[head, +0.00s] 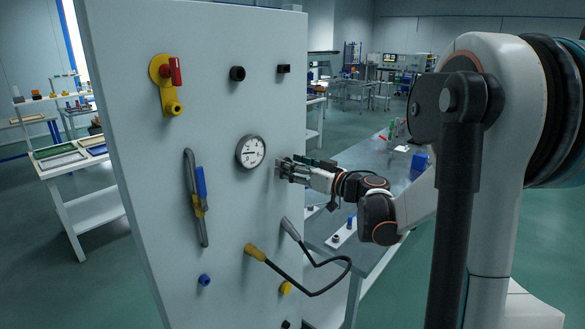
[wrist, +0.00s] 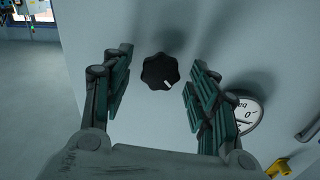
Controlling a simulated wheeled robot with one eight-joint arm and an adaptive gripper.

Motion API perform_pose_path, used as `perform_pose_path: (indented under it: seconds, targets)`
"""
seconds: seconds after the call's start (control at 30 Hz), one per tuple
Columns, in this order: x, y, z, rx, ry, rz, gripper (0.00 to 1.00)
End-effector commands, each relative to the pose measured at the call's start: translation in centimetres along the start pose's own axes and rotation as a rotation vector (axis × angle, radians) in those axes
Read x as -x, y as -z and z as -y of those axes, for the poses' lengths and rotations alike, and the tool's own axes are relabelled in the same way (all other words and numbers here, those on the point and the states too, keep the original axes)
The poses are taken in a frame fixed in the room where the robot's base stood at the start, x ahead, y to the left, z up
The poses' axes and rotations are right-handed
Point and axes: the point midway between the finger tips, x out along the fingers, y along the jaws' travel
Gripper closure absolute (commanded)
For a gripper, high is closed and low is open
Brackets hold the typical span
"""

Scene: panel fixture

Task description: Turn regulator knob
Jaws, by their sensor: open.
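The regulator knob (wrist: 160,71) is black and lobed, with a short white mark at its lower right edge, in the wrist view. It sits on the pale panel (head: 130,130). My gripper (wrist: 160,85) is open, its green-padded fingers on either side of the knob in the picture, with visible room between each finger and the knob. I cannot tell how far the fingertips are from the panel.
A round gauge (head: 251,152) is left of my gripper on the panel. A red-handled yellow valve (head: 167,82), a blue-handled lever (head: 200,188) and a dark cable with a yellow plug (head: 255,252) are also on it. A workbench (head: 345,262) stands behind my arm.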

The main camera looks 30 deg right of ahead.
Motion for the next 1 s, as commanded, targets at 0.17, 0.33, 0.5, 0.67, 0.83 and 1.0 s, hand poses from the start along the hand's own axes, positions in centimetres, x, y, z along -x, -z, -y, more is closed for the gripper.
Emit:
perform_pose_path:
  seconds: [0.17,0.33,0.5,0.67,0.83,1.0]
  targets:
    - [0.03,0.01,0.00,0.000,0.000,0.000,0.64]
    - [0.04,0.00,-0.01,0.000,0.000,0.000,0.90]
    - [0.04,0.00,-0.01,-0.004,0.000,0.000,0.90]
    - [0.04,0.00,-0.01,-0.035,0.000,0.000,0.90]
    - [0.04,0.00,-0.03,-0.119,0.000,0.000,0.90]
    - [0.05,0.00,-0.06,-0.252,0.000,0.000,0.90]
